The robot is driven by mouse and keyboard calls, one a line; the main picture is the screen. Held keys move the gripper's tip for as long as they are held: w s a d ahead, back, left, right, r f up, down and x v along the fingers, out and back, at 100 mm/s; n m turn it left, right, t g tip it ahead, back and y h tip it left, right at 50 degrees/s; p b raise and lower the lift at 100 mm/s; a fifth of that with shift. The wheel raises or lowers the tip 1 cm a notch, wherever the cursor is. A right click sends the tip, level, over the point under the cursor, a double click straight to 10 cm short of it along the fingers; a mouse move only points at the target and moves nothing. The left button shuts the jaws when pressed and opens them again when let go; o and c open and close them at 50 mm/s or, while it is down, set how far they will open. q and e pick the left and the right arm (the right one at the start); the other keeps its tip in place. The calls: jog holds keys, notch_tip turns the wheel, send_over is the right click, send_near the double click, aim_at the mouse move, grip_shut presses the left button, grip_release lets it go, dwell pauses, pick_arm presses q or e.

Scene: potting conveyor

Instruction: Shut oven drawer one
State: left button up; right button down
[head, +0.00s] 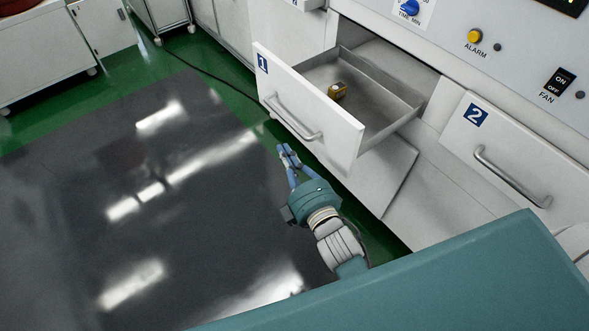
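Oven drawer one (310,125), with a white front and a blue "1" label, is pulled far out of the white oven cabinet. Its bar handle (293,118) is on the front panel. My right gripper (286,149) is in front of the drawer, below the handle in the picture. Its blue fingers come together at the tips, with nothing seen between them. It looks apart from the drawer front. My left gripper is out of view.
Closed drawer two (520,165) with its handle is to the right. The control panel (500,45) with alarm and fan switches is above. A dark shiny floor mat (120,200) lies open to the left. White cabinets and a wheeled cart (160,15) stand at the back.

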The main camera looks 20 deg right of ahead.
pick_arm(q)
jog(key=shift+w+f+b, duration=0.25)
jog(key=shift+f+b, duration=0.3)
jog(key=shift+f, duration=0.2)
pick_arm(e)
jog(key=shift+w+d+f, duration=0.25)
jog(key=shift+w+d, duration=0.6)
jog(key=shift+d, duration=0.05)
jog(key=shift+w+d+f, duration=0.2)
jog(key=shift+w+d, duration=0.65)
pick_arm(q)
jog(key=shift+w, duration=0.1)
pick_arm(e)
jog(key=shift+d, duration=0.1)
